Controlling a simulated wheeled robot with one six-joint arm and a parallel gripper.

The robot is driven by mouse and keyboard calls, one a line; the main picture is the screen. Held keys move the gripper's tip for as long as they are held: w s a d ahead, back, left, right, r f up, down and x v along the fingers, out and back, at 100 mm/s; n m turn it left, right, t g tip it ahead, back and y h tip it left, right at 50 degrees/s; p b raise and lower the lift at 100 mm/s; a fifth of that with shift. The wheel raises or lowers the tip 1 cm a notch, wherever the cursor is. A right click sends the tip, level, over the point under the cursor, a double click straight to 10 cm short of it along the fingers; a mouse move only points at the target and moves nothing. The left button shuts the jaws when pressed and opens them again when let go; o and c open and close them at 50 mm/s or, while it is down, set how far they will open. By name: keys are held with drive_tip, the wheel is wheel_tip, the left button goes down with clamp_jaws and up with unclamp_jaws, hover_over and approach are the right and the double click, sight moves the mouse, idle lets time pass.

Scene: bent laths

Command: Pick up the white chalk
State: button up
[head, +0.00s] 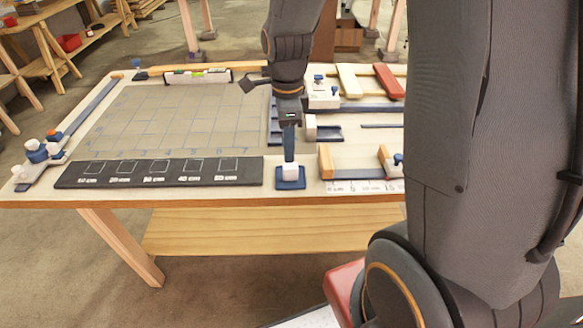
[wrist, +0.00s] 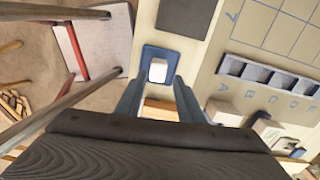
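A short white block (head: 291,171), which looks like the white chalk, sits on a small blue tray (head: 291,185) at the front edge of the worktable. It also shows in the wrist view as a white block (wrist: 158,70) inside the blue tray (wrist: 146,53). My gripper (head: 289,158) points down over the block, its tips close to the block's top. In the wrist view my gripper (wrist: 157,82) is open, with one finger on each side of the block and a gap between. Whether the fingers touch it cannot be told.
A black strip with white labels (head: 158,172) lies left of the blue tray. A wooden-ended fixture (head: 325,162) stands close on the right. A gridded mat (head: 165,115) covers the table's left part.

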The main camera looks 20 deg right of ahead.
sight(290, 165)
wheel_tip(290, 165, down, 2)
drive_tip(key=shift+f, duration=0.15)
drive_tip(key=f, duration=0.1)
drive_tip(key=f+p, duration=0.2)
drive_tip(key=f, duration=0.1)
drive_tip(key=shift+s+d+f, duration=0.1)
drive_tip(key=shift+s+d, duration=0.15)
drive_tip(key=shift+s, duration=0.05)
drive_tip(key=shift+f, duration=0.6)
drive_tip(key=c, duration=0.9)
drive_tip(key=shift+o, duration=0.2)
drive_tip(key=shift+w, duration=0.1)
wheel_tip(290, 165, up, 10)
drive_tip(key=shift+r+b, duration=0.1)
drive_tip(key=shift+b, duration=0.8)
